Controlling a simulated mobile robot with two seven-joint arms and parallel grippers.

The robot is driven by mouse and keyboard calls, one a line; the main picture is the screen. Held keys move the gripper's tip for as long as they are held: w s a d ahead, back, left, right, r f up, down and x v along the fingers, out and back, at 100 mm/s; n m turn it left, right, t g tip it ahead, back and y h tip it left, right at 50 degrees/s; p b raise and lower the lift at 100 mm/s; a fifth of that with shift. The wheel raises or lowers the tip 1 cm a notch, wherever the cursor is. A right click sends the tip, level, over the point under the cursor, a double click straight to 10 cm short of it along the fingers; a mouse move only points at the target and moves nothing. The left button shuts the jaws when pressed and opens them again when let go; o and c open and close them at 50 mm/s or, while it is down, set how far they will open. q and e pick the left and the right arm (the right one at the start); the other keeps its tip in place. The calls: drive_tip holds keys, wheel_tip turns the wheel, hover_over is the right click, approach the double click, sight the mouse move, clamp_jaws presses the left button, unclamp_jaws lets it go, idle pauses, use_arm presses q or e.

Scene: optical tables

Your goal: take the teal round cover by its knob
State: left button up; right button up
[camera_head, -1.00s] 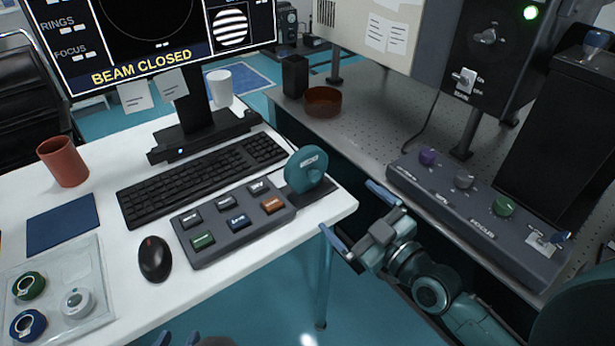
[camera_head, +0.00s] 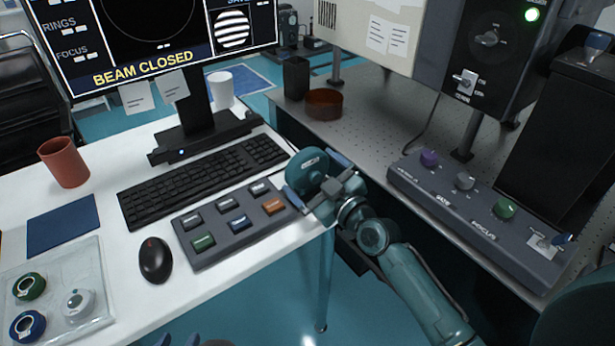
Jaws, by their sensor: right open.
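The teal round cover (camera_head: 306,166) stands upright on a dark base at the right edge of the white desk, just past the button panel. A small label shows on it. My right gripper (camera_head: 315,177) is open at the cover's right side, with one finger near its lower front edge and the other behind it at the upper right. The gripper hides the cover's right part, and I cannot make out the knob or tell whether the fingers touch it.
The button panel (camera_head: 205,257), keyboard (camera_head: 190,185) and mouse (camera_head: 155,259) lie left of the cover. A gap separates the desk from the optical table (camera_head: 375,135), which holds a brown bowl (camera_head: 324,105) and a knob box (camera_head: 470,228).

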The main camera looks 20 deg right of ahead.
drive_tip(key=shift+w, duration=0.1)
drive_tip(key=c, duration=0.7)
